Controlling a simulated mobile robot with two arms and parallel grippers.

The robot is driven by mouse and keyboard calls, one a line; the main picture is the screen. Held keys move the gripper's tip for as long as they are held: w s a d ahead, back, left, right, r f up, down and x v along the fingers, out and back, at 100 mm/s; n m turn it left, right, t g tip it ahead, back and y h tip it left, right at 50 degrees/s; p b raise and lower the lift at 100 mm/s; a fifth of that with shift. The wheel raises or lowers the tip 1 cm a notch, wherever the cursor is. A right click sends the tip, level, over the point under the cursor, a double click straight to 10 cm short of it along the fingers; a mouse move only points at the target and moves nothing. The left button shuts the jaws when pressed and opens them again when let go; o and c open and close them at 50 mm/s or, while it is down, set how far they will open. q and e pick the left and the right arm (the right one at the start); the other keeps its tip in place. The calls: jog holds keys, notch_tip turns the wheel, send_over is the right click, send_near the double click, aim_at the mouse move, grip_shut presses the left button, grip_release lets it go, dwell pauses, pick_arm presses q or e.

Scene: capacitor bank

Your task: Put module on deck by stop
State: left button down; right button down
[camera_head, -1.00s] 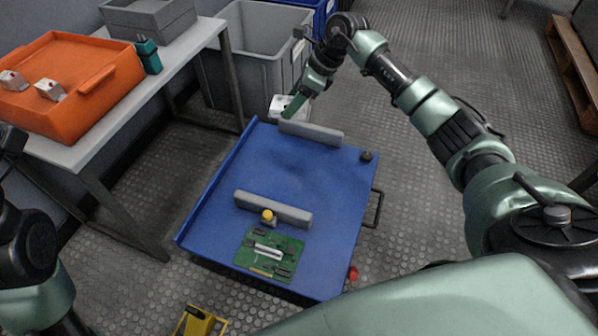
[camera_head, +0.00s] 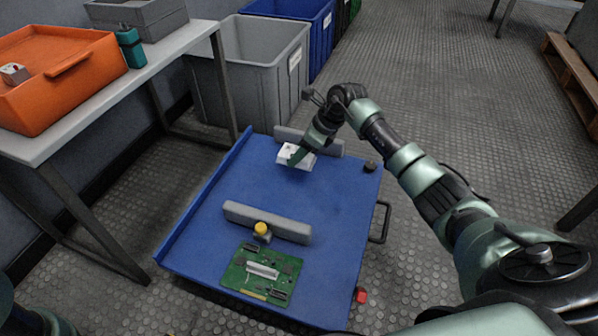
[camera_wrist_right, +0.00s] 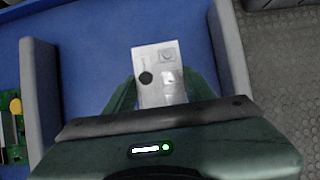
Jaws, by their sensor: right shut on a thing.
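The white module (camera_head: 290,153) is held in my right gripper (camera_head: 299,157), over the far part of the blue deck (camera_head: 215,185). The gripper is shut on it. The module is on the near side of the far grey stop (camera_head: 335,147), close to it; I cannot tell whether it touches the deck. In the right wrist view the module (camera_wrist_right: 158,75) shows between the green fingers (camera_wrist_right: 160,90), with the far stop (camera_wrist_right: 229,50) at right and the near stop (camera_wrist_right: 40,90) at left. The near stop (camera_head: 267,222) also shows in the head view. My left gripper is out of view.
A green circuit board (camera_head: 262,273) and a yellow-topped part (camera_head: 261,231) sit at the deck's near end. A black knob (camera_head: 370,166) is at the right edge. The table at left holds an orange tray (camera_head: 60,65). Grey (camera_head: 250,65) and blue bins stand behind.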

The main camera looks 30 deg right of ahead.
aim_at(299, 172)
notch_tip(299, 172, down, 5)
jog(key=b, duration=0.3)
jog(key=shift+r, duration=0.2)
jog(key=shift+f, duration=0.1)
jog(key=c, duration=0.5)
grip_release()
jog(key=shift+p+v, duration=3.85)
jog(key=shift+v, duration=2.25)
